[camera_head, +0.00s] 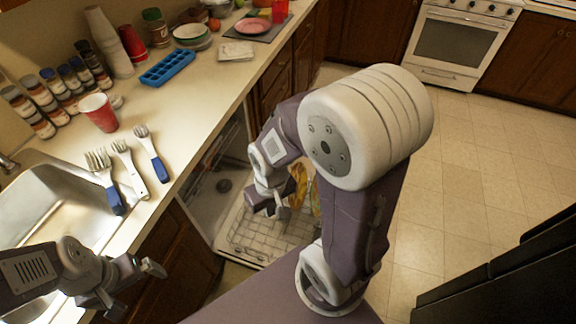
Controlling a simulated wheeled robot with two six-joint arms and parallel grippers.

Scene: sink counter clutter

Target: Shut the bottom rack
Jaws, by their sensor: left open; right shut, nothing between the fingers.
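The bottom rack (243,238) is a pale wire rack at the open dishwasher (213,185) under the counter. It is pulled out over the lowered door. Colourful items (299,188), partly hidden by my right arm, show at its right side. My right gripper (279,211) is over the rack, shut and empty; whether it touches the wires I cannot tell. My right arm hides the rack's right part. My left gripper (136,288) is open and empty beside the counter's front edge, near the sink (50,200), away from the rack.
The counter holds several brushes (127,168), a red cup (99,112), spice jars, a blue ice tray (167,68) and plates. A white oven (457,45) stands at the back. A dark appliance (510,275) is at lower right. The tiled floor right of my arm is clear.

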